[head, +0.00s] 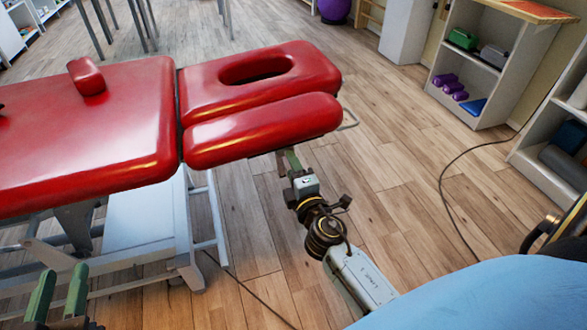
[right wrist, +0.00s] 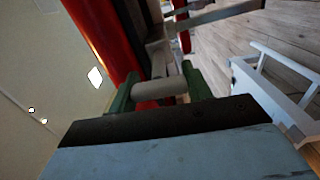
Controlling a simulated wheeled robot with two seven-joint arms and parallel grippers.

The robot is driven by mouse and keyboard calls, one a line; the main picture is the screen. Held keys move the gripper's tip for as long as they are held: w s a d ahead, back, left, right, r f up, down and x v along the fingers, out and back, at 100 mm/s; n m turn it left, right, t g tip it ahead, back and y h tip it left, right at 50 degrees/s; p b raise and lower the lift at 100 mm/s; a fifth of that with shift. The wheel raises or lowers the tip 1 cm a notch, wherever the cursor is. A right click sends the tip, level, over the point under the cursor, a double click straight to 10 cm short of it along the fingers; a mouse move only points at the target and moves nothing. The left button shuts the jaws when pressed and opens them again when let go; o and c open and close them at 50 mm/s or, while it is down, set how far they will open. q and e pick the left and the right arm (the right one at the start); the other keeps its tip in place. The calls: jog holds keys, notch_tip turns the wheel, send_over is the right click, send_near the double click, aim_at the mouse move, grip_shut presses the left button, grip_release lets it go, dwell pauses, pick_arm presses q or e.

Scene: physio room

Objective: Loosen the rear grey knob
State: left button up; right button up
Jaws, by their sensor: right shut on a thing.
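The red treatment table (head: 90,130) has a headrest with an oval hole and a separate padded armrest (head: 265,130) along its near side. My right gripper (head: 288,158) reaches up under the armrest's near edge, its fingertips partly hidden there. In the right wrist view, its green fingers (right wrist: 160,88) are shut on a grey cylindrical knob (right wrist: 160,91), one finger on each side. The knob is hidden under the cushion in the head view, and I cannot tell whether it is turned. My left gripper (head: 58,292) is open and empty at the lower left.
The table's pale metal frame (head: 190,240) stands under the cushions, close to the right arm. A cable (head: 455,220) lies on the wooden floor to the right. Shelves (head: 480,90) with purple dumbbells (head: 452,86) stand at the upper right.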

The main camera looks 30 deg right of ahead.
pick_arm(q)
jog(key=shift+a+f, duration=0.1)
pick_arm(e)
jog(key=shift+n, duration=0.6)
jog(key=o, duration=1)
jog(key=shift+s+a, duration=0.1)
jog(key=shift+s, duration=0.45)
pick_arm(q)
notch_tip(320, 180, up, 9)
jog(key=s+t+h+b, duration=0.2)
jog(key=t+b, duration=0.1)
jog(key=t, duration=0.3)
jog(key=shift+s+d+f+t, duration=0.15)
jog(key=shift+s+d+t, duration=0.05)
jog(key=shift+d+t, duration=0.15)
pick_arm(e)
jog(key=shift+v, duration=6.15)
